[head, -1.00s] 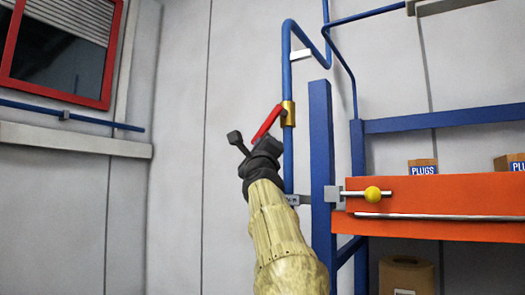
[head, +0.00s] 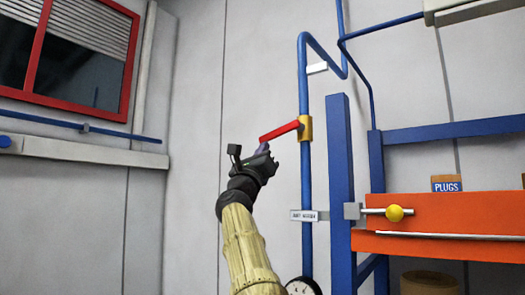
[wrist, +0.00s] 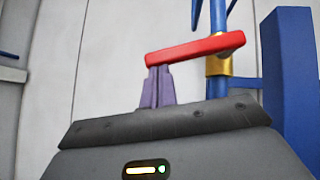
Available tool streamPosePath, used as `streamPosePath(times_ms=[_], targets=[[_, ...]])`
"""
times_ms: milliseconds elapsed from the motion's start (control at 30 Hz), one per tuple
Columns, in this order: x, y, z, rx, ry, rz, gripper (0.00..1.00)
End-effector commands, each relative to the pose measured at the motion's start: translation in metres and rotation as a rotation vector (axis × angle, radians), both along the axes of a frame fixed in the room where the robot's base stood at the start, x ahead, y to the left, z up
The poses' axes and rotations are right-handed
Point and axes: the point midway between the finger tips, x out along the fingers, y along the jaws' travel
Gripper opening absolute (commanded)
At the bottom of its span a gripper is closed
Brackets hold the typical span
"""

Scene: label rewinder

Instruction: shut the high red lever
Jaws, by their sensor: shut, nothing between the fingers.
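The red lever (head: 281,131) sits on a brass valve (head: 305,128) on the upright blue pipe. It points left and slightly down from the valve, close to level. My gripper (head: 262,149) is shut and empty, just under the lever's free left end. In the wrist view the shut fingers (wrist: 158,87) meet the underside of the red lever (wrist: 195,48) near its left end and seem to touch it. The brass valve (wrist: 217,66) shows to the right in that view.
A blue post (head: 341,190) stands just right of the pipe (head: 306,180). An orange shelf beam (head: 450,212) with a yellow knob (head: 394,213) is at the right. A gauge (head: 302,287) is low on the pipe.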

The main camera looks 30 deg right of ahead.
Motion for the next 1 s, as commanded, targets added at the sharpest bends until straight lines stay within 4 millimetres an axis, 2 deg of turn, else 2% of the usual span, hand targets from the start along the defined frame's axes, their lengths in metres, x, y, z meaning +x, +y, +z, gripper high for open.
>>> streamPosePath(times_ms=[267,633,1000], targets=[[-0.001,0.0,-0.009,-0.001,0.001,0.0,0.0],[-0.007,-0.003,-0.045,-0.001,0.0,0.0,0.0],[-0.024,0.026,-0.072,-0.001,-0.001,0.01,0.0]])
